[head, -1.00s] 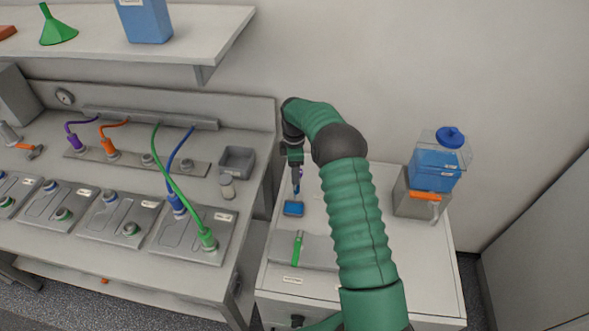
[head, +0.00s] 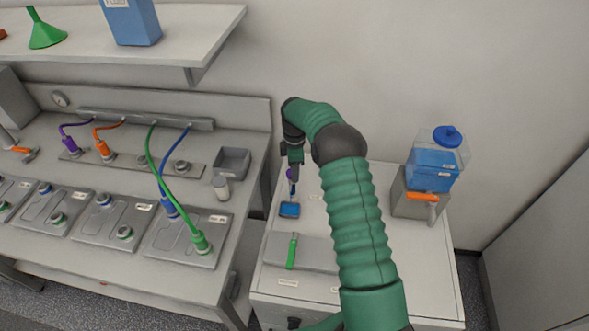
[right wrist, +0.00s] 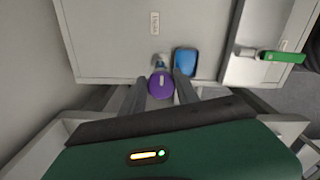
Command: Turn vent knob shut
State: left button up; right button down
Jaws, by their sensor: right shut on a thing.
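My right gripper (head: 293,178) reaches down over the white cabinet top, and its arm comes in from the bottom. In the right wrist view its two fingers (right wrist: 161,82) are closed on a round purple knob (right wrist: 161,85) with a pale mark on its top. The knob also shows as a small purple spot under the gripper in the head view (head: 291,174). A short bluish-silver piece (right wrist: 160,61) lies beyond the knob; how they join is hard to tell. Which knob is the vent knob is not labelled legibly. My left gripper is not in view.
A small blue tray (head: 289,210) sits close to the gripper. A grey plate (head: 320,252) carries a green-handled tool (head: 292,251). A blue tank (head: 432,168) with a blue cap and orange handle stands right. The cabled bench (head: 237,195) is left.

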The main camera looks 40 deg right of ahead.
jog(key=shift+w+a+r+m, duration=0.1)
jog(key=shift+w+r+m, duration=0.2)
jog(key=shift+w+r, duration=0.1)
jog(key=shift+m+p, duration=0.3)
jog(key=shift+m, duration=0.8)
jog(key=m, duration=0.6)
jog(key=shift+s+a+p, duration=0.1)
jog(key=shift+a+p, duration=0.1)
jog(key=shift+p, duration=0.15)
jog(key=m, duration=0.4)
jog(key=shift+m, duration=0.4)
jog(key=m, duration=0.4)
jog(key=shift+a, duration=0.1)
jog(key=shift+m, duration=0.3)
